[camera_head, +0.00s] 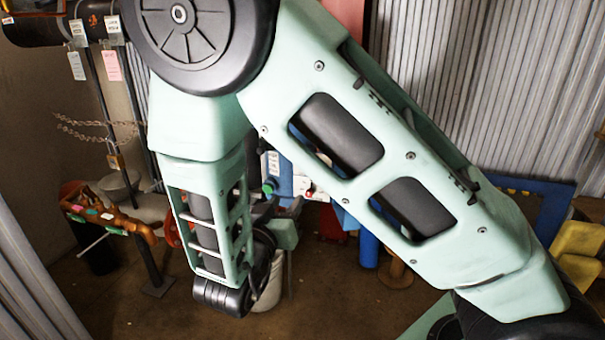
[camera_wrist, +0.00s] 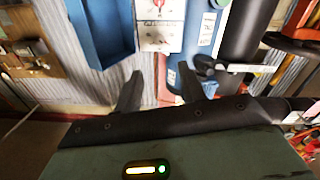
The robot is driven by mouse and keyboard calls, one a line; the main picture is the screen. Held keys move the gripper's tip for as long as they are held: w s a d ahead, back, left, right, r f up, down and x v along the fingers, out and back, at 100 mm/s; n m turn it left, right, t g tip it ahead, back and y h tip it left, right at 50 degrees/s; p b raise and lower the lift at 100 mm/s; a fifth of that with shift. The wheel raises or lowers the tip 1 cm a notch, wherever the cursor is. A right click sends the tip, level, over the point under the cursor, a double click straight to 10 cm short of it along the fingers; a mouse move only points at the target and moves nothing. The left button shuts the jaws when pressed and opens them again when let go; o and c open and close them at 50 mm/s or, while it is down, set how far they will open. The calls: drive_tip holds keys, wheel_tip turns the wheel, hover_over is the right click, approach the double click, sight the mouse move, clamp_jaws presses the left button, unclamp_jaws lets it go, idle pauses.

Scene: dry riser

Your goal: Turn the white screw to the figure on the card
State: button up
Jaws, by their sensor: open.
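My gripper (camera_wrist: 160,88) shows in the wrist view with its two dark fingers apart and nothing between them. Beyond the fingertips is a white panel or box (camera_wrist: 155,38) with small red marks, too blurred to read. I cannot make out the white screw for certain in either view. Several tags hang at the upper left of the head view, among them a pink card (camera_head: 112,65) and a white card (camera_head: 76,66); their figures are too small to read. In the head view my arm hides my fingers and much of the middle.
A blue cylinder (camera_wrist: 203,32) with a label stands right of the white panel, and a blue trough (camera_wrist: 100,35) is left of it. A dark pipe (camera_wrist: 245,35) is farther right. In the head view, an orange rack (camera_head: 110,222) stands at left; some floor (camera_head: 330,300) is clear.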

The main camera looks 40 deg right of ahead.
drive_tip(key=x, duration=1.5)
drive_tip(key=shift+p, duration=0.4)
drive_tip(key=shift+f, duration=0.1)
clamp_jaws()
